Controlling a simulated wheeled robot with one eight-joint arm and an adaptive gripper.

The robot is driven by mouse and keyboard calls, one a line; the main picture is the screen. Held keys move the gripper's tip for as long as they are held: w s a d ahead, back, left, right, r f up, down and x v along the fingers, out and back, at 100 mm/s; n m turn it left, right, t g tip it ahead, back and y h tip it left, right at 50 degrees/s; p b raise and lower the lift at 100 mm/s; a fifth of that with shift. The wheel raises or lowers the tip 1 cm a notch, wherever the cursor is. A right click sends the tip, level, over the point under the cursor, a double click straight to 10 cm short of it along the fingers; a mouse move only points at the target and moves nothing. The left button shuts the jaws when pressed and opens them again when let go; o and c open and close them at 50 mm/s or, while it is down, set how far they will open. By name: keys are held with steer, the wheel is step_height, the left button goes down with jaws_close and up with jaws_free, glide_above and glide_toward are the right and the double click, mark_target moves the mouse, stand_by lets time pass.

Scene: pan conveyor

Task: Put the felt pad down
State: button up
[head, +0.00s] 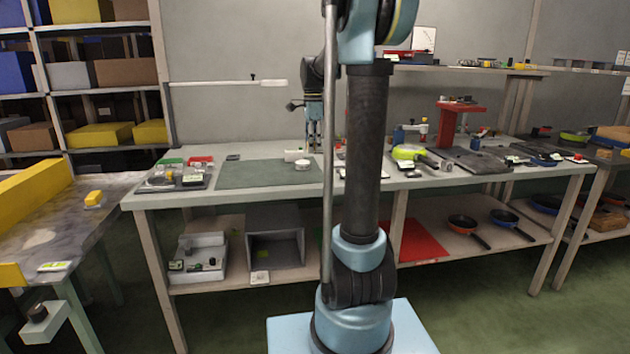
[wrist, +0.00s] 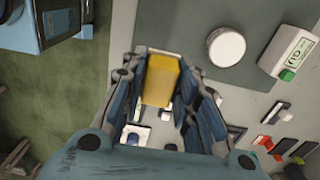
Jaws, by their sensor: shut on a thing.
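My gripper (wrist: 168,62) is shut on a yellow block (wrist: 160,82), which I take to be the felt pad. The block sits between the fingertips in the wrist view, over the table near the edge of the grey-green mat (wrist: 180,25). In the head view my gripper (head: 313,140) hangs above the back of the workbench, behind the mat (head: 255,174). The block cannot be made out there. Its height above the table is hard to tell.
A round white disc (wrist: 226,47) lies on the mat, beside a white device (wrist: 290,48) with a display and green button. Small parts lie below the fingers. A tray of parts (head: 168,184) stands at the bench's left. Much of the mat is bare.

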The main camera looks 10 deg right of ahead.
mark_target(313, 178)
step_height(313, 178, down, 9)
steer(key=shift+f, duration=0.5)
stand_by(0.3)
steer(key=shift+a+f, duration=0.1)
steer(key=shift+s+f, duration=0.2)
steer(key=shift+s, duration=0.05)
steer(key=o, duration=1)
steer(key=shift+s, duration=0.1)
steer(key=shift+o, duration=0.3)
steer(key=shift+w+f, duration=0.4)
steer(key=shift+w, duration=0.1)
steer(key=shift+s+r, duration=0.15)
steer(key=shift+c, duration=0.2)
steer(key=shift+s, duration=0.1)
